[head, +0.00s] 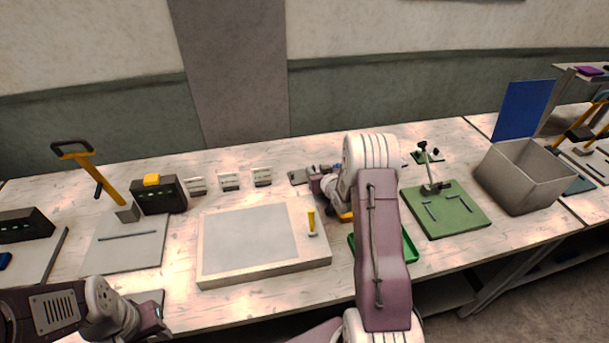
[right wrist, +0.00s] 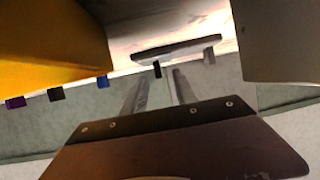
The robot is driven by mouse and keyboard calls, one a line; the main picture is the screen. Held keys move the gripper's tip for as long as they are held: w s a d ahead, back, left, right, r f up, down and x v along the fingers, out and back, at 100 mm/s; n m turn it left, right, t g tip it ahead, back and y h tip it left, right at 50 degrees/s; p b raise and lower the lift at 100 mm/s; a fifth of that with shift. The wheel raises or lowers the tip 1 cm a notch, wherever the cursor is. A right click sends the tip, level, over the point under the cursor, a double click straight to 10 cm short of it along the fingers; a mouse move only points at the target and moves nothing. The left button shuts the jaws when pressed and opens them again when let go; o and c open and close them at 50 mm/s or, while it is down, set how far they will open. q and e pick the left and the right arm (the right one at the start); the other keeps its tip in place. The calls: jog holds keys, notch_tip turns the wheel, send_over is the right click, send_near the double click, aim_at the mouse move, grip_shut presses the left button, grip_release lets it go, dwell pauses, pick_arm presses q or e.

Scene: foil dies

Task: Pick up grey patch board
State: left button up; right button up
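A small flat grey board (head: 298,177), which I take to be the grey patch board, lies on the table just left of my right gripper. A thin grey board (right wrist: 178,50) with small dark and grey tabs shows beyond the fingers in the right wrist view; I cannot tell for sure that it is the same one. My right gripper (head: 318,186) is partly hidden by its own wrist. Its two metal fingers (right wrist: 160,82) stand apart with nothing visible between them. My left gripper (head: 158,314) is low at the front left; its fingers are unclear.
A large pale block (head: 265,268) with a yellow-handled tool (head: 311,222) fills the middle. A green tray (head: 410,245) is partly behind my right arm. A green mat (head: 470,222) and an open grey bin (head: 528,172) are to the right. Small holders (head: 229,181) stand behind the block.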

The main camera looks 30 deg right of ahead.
jog(key=shift+w+d+f, duration=0.1)
jog(key=shift+w+f, duration=0.2)
jog(key=shift+w, duration=0.2)
jog(key=shift+s+r, duration=0.1)
jog(key=shift+s, duration=0.05)
jog(key=shift+c, duration=1.3)
grip_shut()
